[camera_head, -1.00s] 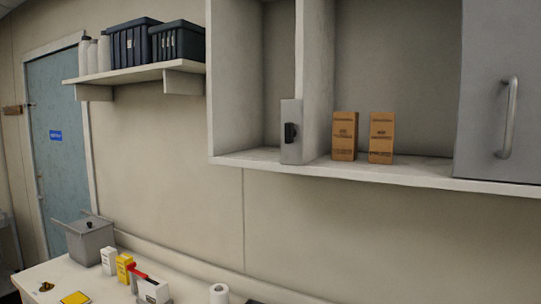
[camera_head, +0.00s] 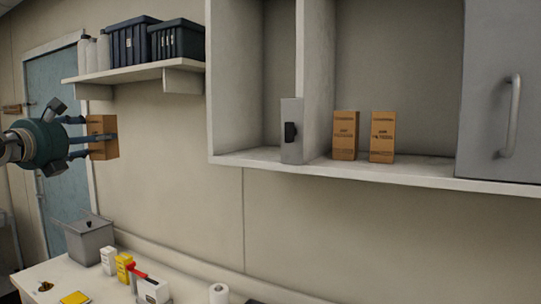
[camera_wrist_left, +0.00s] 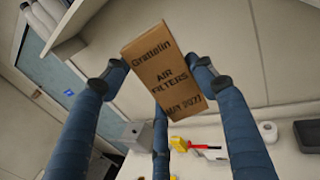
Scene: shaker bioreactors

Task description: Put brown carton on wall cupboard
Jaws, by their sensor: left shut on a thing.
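A brown carton (camera_head: 103,137) is held by my left gripper (camera_head: 88,137) in the air at the left of the head view, in front of the blue door. In the left wrist view the carton (camera_wrist_left: 165,72) is tilted between the blue fingers of the gripper (camera_wrist_left: 152,80), with "Air Filters" printed on it. The wall cupboard (camera_head: 420,174) is at the right of the head view, well to the right of the gripper. Two similar brown cartons, a left one (camera_head: 345,136) and a right one (camera_head: 382,137), stand upright on its open shelf. My right gripper is not in view.
A grey box (camera_head: 291,131) stands by the cupboard's divider. A closed grey door (camera_head: 490,90) covers its right part. The wall shelf (camera_head: 140,72) with dark bins is near my left gripper. Below is a counter (camera_head: 50,275) with small boxes. Shelf room shows right of the cartons.

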